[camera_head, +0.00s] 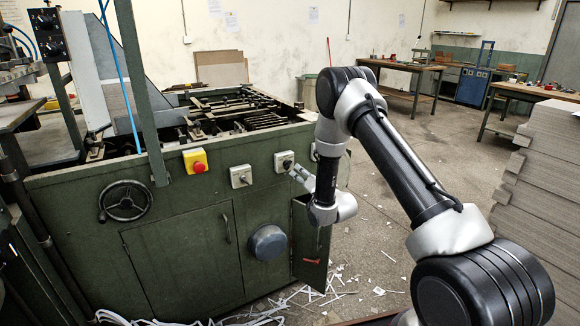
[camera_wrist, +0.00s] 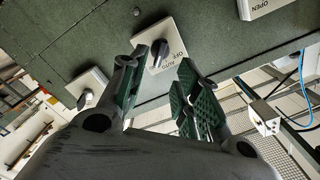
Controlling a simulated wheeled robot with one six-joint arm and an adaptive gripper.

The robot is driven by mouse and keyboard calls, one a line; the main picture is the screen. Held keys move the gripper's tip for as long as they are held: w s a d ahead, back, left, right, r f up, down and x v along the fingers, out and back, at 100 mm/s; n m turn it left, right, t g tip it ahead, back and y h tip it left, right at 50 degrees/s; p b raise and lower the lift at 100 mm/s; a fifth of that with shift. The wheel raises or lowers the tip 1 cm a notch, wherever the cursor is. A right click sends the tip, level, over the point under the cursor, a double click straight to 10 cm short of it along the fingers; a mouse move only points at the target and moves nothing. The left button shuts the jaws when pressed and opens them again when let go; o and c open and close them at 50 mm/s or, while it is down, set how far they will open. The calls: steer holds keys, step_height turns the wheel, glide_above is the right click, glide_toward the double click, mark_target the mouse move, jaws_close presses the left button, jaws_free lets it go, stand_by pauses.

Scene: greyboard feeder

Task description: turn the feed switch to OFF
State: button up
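The feed switch is most likely the black knob (camera_wrist: 159,53) on a pale square plate (camera_wrist: 177,34) in the wrist view. Its plate bears lettering that seems to include OFF, seen upside down and partly covered. In the head view a switch plate (camera_head: 279,161) is on the green machine front, just left of my gripper (camera_head: 297,173). In the wrist view my gripper (camera_wrist: 164,60) is open, with its two green-padded fingers apart. The knob shows in the gap between the fingertips, nearer the left one. I cannot tell whether either finger touches it.
Another knob plate (camera_wrist: 87,88) is at the left in the wrist view, and an OPEN plate (camera_wrist: 262,8) is at top right. A yellow box with a red button (camera_head: 196,161), a grey-plated switch (camera_head: 241,177) and a handwheel (camera_head: 125,201) sit along the machine front (camera_head: 180,240).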

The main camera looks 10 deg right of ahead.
mark_target(290, 166)
steer(key=x, duration=0.7)
steer(key=shift+w+a, duration=0.1)
steer(key=shift+w, duration=0.2)
jaws_close()
